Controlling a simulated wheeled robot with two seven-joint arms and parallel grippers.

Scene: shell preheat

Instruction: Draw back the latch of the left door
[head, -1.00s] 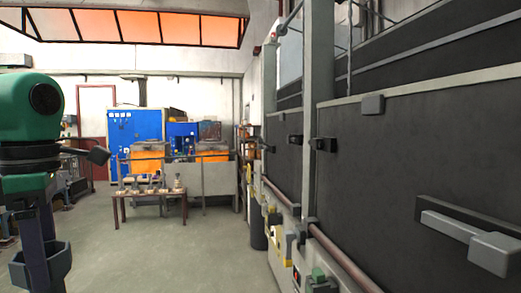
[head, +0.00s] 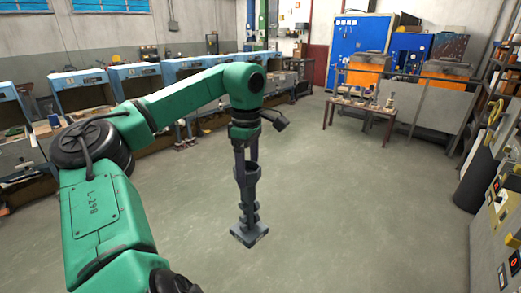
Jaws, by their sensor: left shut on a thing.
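My left arm comes in from the left, and its gripper (head: 249,212) points straight down over the open floor. It is shut on a dark grey block-like piece (head: 249,237) at its lower end. I cannot tell exactly what this piece is. The piece is apart from any furniture. The left door and its latch are not in view. My right gripper is not in view.
Blue-fronted cabinets (head: 140,72) line the left wall. A small brown table (head: 358,108) with several small items stands at the back. A control panel (head: 500,240) and a dark bin (head: 478,180) are at the right edge. The floor (head: 360,200) between is clear.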

